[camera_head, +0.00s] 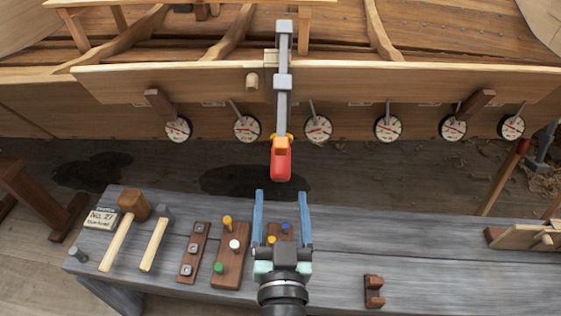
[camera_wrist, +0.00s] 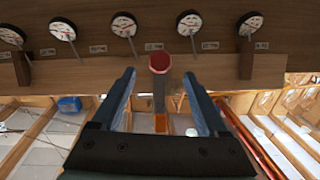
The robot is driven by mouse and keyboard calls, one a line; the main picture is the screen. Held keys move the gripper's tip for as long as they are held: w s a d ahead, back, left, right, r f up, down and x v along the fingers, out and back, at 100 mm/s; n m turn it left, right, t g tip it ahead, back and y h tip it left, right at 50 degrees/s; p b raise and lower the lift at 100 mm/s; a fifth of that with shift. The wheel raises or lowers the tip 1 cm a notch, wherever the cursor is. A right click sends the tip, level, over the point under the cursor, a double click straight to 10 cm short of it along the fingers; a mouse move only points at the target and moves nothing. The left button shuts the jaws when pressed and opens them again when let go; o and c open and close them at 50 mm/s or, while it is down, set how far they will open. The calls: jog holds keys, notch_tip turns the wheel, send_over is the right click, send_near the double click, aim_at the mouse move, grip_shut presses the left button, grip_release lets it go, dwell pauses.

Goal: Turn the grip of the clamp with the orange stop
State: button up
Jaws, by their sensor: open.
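A grey bar clamp (camera_head: 283,85) sits across the plank edge of the hull in the head view. Its orange stop (camera_head: 281,144) is at the near end of the bar, with the red grip (camera_head: 281,165) just below it. The end of the red grip also shows in the wrist view (camera_wrist: 160,63), above and between my fingertips. My gripper (camera_head: 281,194) is open, its two blue fingers pointing toward the grip. In the head view the fingertips are a little short of the grip, with nothing between them. The wrist view also shows my gripper (camera_wrist: 160,85) empty.
Several round dials (camera_head: 318,128) line the hull plank. The grey workbench (camera_head: 340,240) carries a mallet (camera_head: 125,225), a hammer (camera_head: 156,238), peg blocks (camera_head: 231,255) and a small brown block (camera_head: 374,291). A gap of dark floor lies between bench and hull.

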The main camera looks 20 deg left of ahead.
aim_at(282, 179)
jog(key=p+x, duration=0.1)
jog(key=x, duration=0.7)
jog(key=shift+w, duration=0.15)
grip_shut()
jog(key=shift+f+b, duration=0.15)
jog(key=shift+b, duration=0.2)
jog(key=m+y+b, duration=0.1)
jog(key=b, duration=0.2)
jog(key=shift+f, duration=0.15)
jog(key=m+y+b, duration=0.1)
jog(key=b, duration=0.1)
jog(key=shift+g+b, duration=0.3)
jog(key=shift+b, duration=0.05)
jog(key=shift+a+r+m+y+b, duration=0.1)
jog(key=shift+r+m+y+b, duration=0.15)
jog(key=shift+m+y+b, duration=0.5)
